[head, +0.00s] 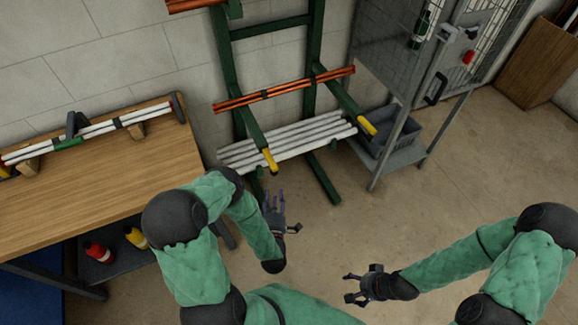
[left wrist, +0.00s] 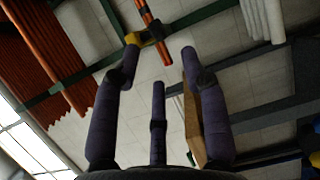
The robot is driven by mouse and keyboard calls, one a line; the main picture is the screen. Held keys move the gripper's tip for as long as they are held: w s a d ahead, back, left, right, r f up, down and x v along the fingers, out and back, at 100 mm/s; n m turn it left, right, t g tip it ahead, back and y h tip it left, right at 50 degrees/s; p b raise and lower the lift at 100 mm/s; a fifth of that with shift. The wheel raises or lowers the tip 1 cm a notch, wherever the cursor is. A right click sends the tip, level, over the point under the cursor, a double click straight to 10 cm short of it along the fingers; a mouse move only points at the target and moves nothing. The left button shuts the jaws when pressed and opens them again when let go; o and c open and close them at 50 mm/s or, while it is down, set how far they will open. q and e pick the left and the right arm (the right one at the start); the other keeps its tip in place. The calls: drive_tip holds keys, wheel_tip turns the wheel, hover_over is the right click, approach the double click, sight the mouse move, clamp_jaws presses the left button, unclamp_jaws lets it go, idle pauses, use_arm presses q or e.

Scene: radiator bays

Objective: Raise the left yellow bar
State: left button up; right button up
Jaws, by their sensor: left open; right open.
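The left yellow bar (head: 270,161) is the yellow end of a green arm that slopes forward and down from the green rack (head: 228,75). A matching yellow end (head: 367,127) is on the rack's right arm. My left gripper (head: 280,212) is open and empty, below and in front of the left yellow bar and apart from it. In the left wrist view, the fingers (left wrist: 158,65) are spread, with a yellow end (left wrist: 140,38) on a green bar beyond the left fingertip. My right gripper (head: 358,287) is open and empty over bare floor.
A wooden workbench (head: 100,190) is at left. A wire cage cabinet (head: 400,60) with a grey crate (head: 388,130) is at right. The floor between is clear.

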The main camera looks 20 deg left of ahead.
sight(274, 175)
use_arm(q)
drive_tip(key=b+x, duration=0.1)
drive_tip(key=x, duration=0.9)
drive_tip(key=shift+w+a+r+b, duration=0.2)
drive_tip(key=shift+w+b, duration=0.05)
drive_tip(key=shift+b, duration=0.1)
clamp_jaws()
